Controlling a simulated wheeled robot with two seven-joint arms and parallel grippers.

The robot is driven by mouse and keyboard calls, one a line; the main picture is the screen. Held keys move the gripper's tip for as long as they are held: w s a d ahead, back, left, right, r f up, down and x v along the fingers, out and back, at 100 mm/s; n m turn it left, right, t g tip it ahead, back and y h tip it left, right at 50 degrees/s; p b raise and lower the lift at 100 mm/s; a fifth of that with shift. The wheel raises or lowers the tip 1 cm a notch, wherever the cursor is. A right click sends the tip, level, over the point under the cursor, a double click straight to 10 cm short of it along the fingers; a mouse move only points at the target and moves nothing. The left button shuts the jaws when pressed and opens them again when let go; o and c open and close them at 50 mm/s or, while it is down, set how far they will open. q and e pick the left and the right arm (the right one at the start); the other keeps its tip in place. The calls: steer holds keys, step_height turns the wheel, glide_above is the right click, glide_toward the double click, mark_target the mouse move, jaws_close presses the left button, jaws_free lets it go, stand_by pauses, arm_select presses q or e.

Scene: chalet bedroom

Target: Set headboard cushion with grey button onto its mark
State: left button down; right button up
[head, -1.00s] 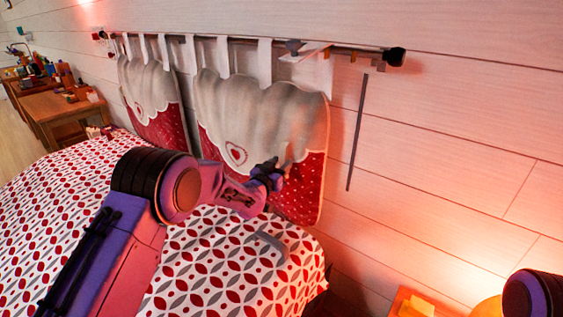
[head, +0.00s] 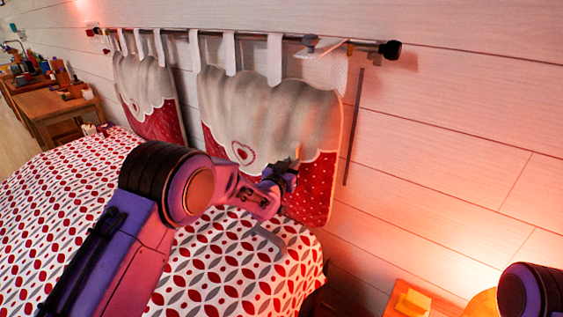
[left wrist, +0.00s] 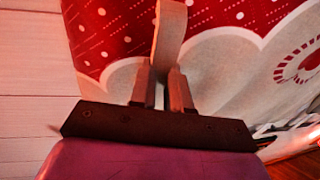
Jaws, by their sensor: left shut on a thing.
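The right headboard cushion (head: 268,100), grey-white above a scalloped edge and red with white dots below, hangs by white tabs from the dark rod. A heart shows near its lower left. My left gripper (head: 284,176) is in front of the cushion's lower part. In the left wrist view its fingers (left wrist: 164,88) are shut on a tan handle (left wrist: 168,36) in front of the cushion cloth. A thin dark vertical strip (head: 354,127) lies on the wall just right of the cushion; I cannot tell whether it is the mark.
A second, similar cushion (head: 147,90) hangs to the left. The bed (head: 85,180), with a red and grey patterned cover, lies below. The rod's black end knob (head: 391,49) sticks out at right. A yellow object (head: 412,303) is on the bedside table at the lower right.

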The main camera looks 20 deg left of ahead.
arm_select(q)
steer(key=shift+d, duration=0.2)
steer(key=c, duration=1.1)
jaws_free()
steer(key=shift+s, duration=0.1)
steer(key=s+a+b, duration=0.1)
steer(key=s+b, duration=0.1)
steer(key=s, duration=0.8)
steer(key=shift+s+a, duration=0.2)
steer(key=shift+a, duration=0.1)
